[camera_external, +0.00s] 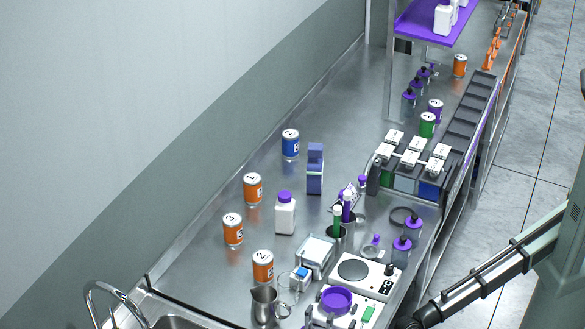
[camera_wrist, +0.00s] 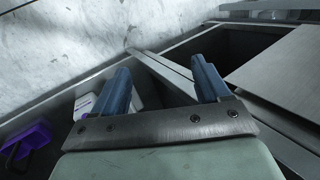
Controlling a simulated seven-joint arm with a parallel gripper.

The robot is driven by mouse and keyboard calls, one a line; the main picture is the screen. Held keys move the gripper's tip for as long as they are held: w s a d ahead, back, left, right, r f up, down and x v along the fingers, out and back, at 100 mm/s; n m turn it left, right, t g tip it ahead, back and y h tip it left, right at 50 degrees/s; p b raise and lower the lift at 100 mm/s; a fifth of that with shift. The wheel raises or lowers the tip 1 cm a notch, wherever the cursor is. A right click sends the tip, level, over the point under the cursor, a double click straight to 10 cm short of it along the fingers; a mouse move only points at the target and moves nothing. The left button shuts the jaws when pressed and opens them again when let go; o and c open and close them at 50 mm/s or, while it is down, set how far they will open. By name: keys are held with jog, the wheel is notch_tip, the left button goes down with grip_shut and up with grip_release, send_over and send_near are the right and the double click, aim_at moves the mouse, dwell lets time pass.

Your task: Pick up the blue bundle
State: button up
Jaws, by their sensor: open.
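A blue cylinder with a white top marked with a numeral (camera_external: 290,143) stands upright on the steel bench (camera_external: 225,285), toward the back wall. It is the clearest match for the blue bundle, though I cannot make out its wrapping. My gripper (camera_wrist: 158,70) shows in the wrist view with two blue fingers spread apart and nothing between them. In the external view my arm comes in from the right, low by the bench's front edge, far from the blue cylinder; the fingers cannot be made out there. The blue cylinder is not seen in the wrist view.
Several orange cylinders (camera_external: 253,188) stand nearby. A purple-capped white bottle (camera_external: 285,213) and a purple-grey box (camera_external: 315,168) stand in front of the blue cylinder. A hotplate (camera_external: 355,272) and a rack of dark tanks (camera_external: 405,180) line the front side.

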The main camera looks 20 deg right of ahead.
jog(key=s+a+r+m+g+y, duration=0.1)
jog(key=s+a+r+m+y, duration=0.15)
jog(key=r, duration=0.95)
jog(key=s+a+r+m+g+y, duration=0.1)
jog(key=s+a+r+m, duration=0.15)
jog(key=r, duration=0.85)
jog(key=s+a+r+m+g+y, duration=0.1)
jog(key=s+a+r+m+y, duration=0.15)
jog(key=r, duration=0.95)
jog(key=w+a+r+n+t+h, duration=0.1)
jog(key=w+a+r+n, duration=0.1)
jog(key=w, duration=0.8)
jog(key=w+a+r+n+t, duration=0.2)
jog(key=w+a, duration=0.1)
jog(key=w, duration=0.8)
jog(key=n+t+h, duration=0.5)
jog(key=n+t, duration=0.1)
jog(key=n, duration=0.3)
send_near(316, 146)
jog(key=shift+t, duration=0.3)
jog(key=x, duration=1)
jog(key=shift+s+f, duration=0.25)
jog(key=shift+f, duration=0.05)
grip_shut()
